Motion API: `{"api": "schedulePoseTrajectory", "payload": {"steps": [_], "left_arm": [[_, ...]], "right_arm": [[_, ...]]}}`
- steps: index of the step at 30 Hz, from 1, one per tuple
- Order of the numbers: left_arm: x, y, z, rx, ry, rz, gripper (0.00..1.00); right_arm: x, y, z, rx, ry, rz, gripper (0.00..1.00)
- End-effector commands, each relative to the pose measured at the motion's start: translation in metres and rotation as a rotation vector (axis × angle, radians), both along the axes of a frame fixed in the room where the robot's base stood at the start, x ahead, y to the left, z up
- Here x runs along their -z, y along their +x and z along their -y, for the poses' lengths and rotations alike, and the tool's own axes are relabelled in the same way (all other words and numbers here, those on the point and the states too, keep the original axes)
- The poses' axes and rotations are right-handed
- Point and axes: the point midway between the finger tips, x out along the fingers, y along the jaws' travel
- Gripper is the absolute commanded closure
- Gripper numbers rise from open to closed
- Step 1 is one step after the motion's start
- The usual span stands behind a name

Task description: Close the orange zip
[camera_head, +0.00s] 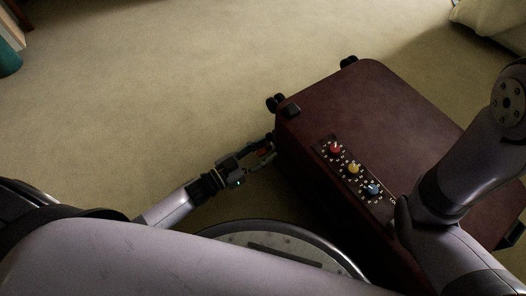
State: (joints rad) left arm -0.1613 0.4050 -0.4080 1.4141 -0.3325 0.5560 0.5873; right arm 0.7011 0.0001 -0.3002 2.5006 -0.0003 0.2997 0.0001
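A dark red suitcase (395,105) lies flat on the carpet, filling the right of the head view. A small orange-red piece (262,153), perhaps the orange zip's pull, shows at the suitcase's left side. My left gripper (270,147) is at that side, near the top left corner. Its fingers look apart, with the orange-red piece between them; whether they touch it is too small to tell. The zip's track cannot be made out. My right arm reaches over the suitcase's right part and hides some of it; my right gripper is not in view.
A panel on the suitcase carries a red knob (335,148), a yellow knob (353,168) and a blue knob (373,189). Black wheels (276,102) stick out at its far left edge. Open carpet (170,80) lies left and beyond.

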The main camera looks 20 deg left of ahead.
Motion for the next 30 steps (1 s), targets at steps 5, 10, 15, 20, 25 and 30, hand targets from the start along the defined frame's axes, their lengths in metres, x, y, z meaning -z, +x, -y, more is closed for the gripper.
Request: {"api": "schedulePoseTrajectory", "payload": {"steps": [5,10,15,20,25,30], "left_arm": [[-0.0004,0.0000,0.0002,0.000,0.000,0.000,0.63],[-0.0003,-0.0002,0.0001,0.000,0.000,0.000,0.75],[-0.0002,-0.0003,-0.0001,0.000,0.000,0.000,0.86],[-0.0001,-0.0003,-0.0001,0.000,0.000,0.000,0.97],[0.0000,-0.0004,-0.0002,0.000,0.000,0.000,1.00],[0.0000,-0.0005,-0.0002,0.000,0.000,0.000,1.00]], "right_arm": [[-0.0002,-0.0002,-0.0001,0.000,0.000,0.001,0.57],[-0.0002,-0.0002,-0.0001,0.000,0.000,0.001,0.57],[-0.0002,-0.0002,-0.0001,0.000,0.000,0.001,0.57],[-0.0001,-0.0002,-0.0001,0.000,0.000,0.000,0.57],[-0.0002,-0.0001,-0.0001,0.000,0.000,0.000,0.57],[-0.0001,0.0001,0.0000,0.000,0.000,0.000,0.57]]}}
